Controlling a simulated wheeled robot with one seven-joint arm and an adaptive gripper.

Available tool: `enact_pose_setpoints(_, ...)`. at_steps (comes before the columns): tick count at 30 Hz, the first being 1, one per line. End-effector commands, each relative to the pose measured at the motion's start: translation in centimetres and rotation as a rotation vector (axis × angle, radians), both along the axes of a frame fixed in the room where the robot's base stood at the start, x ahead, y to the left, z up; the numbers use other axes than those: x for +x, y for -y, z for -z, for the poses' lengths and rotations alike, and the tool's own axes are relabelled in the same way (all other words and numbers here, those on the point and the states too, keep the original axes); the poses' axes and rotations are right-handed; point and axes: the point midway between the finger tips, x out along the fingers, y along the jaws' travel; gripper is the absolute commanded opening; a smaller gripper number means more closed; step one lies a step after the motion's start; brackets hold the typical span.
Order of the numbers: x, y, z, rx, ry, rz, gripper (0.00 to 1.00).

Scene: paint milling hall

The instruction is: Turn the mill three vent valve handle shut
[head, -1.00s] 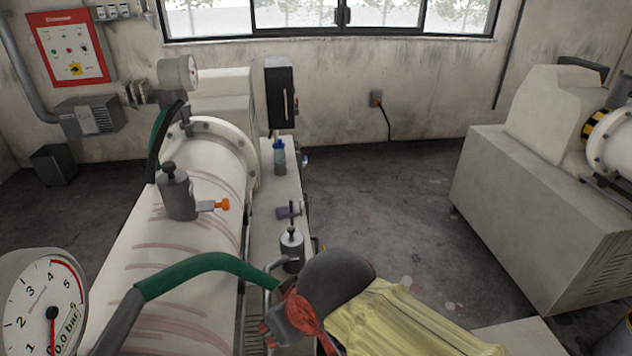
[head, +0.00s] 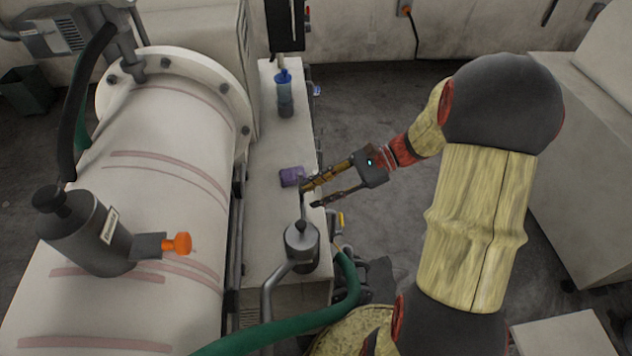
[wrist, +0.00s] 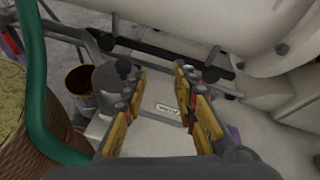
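My gripper (head: 308,196) is open, with two fingers apart, above the narrow cabinet top (head: 268,225) beside the white mill drum (head: 150,200). In the wrist view my gripper (wrist: 160,73) has nothing between its fingertips; a small white label (wrist: 168,110) shows beyond them. A grey cylindrical valve body (head: 302,243) with a thin upright stem stands just in front of the fingers. A purple block (head: 291,177) lies by the fingertips, and contact cannot be told. Another dark grey valve (head: 100,235) with an orange handle (head: 178,243) sits on the drum. Which is the vent valve is unclear.
A blue-capped bottle (head: 285,95) stands farther back on the cabinet. A green hose (head: 345,290) loops in front of the grey valve body. An open bucket (wrist: 80,82) shows at left in the wrist view. Floor right of the cabinet is mostly clear.

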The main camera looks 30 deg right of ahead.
Motion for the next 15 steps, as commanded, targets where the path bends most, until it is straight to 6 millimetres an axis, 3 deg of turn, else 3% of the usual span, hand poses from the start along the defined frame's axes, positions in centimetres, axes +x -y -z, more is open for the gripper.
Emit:
enact_pose_setpoints(1, 0.7, 1.9, 1.8, 0.087, -0.026, 0.079, 0.28)
enact_pose_setpoints(3, 1.7, 4.1, 3.0, 0.194, -0.046, 0.172, 0.28)
enact_pose_setpoints(9, 3.0, 8.8, 4.9, 0.398, -0.066, 0.342, 0.28)
enact_pose_setpoints(12, 3.3, 9.8, 4.6, 0.47, -0.073, 0.379, 0.28)
enact_pose_setpoints(15, 3.8, 9.6, 4.3, 0.492, -0.074, 0.389, 0.28)
